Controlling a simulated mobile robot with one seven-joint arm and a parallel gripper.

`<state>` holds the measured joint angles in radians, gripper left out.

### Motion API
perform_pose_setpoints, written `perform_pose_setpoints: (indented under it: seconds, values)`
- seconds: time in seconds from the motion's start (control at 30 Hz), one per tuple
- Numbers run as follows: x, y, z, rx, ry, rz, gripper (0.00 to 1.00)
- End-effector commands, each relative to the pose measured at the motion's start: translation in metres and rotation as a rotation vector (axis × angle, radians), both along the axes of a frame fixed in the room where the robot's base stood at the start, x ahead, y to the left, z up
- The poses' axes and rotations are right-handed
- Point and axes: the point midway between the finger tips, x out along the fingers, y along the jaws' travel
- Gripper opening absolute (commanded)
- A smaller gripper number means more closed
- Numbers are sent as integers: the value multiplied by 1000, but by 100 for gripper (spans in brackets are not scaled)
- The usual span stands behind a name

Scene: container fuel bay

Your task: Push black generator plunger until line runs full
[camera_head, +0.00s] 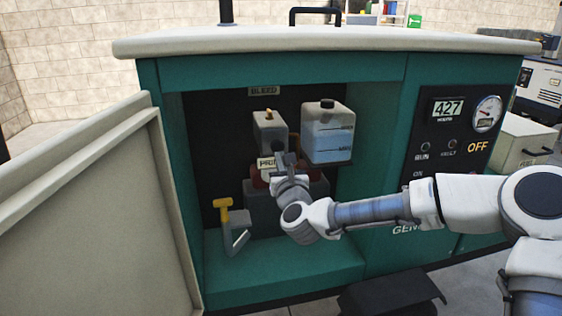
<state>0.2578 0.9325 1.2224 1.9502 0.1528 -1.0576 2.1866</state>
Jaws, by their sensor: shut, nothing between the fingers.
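The teal generator (255,262) stands ahead with its side bay open. Inside, a label (266,163) whose visible letters read "PRI" sits below a beige block (268,131) with a small yellow part on top. My gripper (285,160) is shut and empty, in front of the label's right end. The black plunger cannot be made out; my gripper covers the area beside the label. Dull red parts (259,180) show around my gripper above a dark grey block (262,214). A translucent container (328,128) with a black cap and bluish liquid hangs to the right.
A yellow-handled lever (223,204) stands lower left in the bay. The open beige door (95,215) fills the left side. A "BLEED" label (264,91) is at the bay's top. The control panel (457,132) reads 427 and OFF. My arm crosses the lower right.

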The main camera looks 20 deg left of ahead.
Motion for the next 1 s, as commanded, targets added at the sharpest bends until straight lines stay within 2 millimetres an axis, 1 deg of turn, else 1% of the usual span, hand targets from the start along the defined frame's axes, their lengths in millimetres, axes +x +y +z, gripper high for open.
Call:
perform_pose_setpoints:
  seconds: [0.03, 0.3, 0.5, 0.7, 1.0]
  values:
    - [1, 0, -1, 1, 0, 0, 0]
    - [-44, -24, -2, -1, 3, 0, 0]
    - [-71, -38, -4, -1, 2, 1, 0]
    - [-85, -46, -5, 0, 1, 0, 0]
    - [-88, -47, -6, 0, 0, 0, 0]
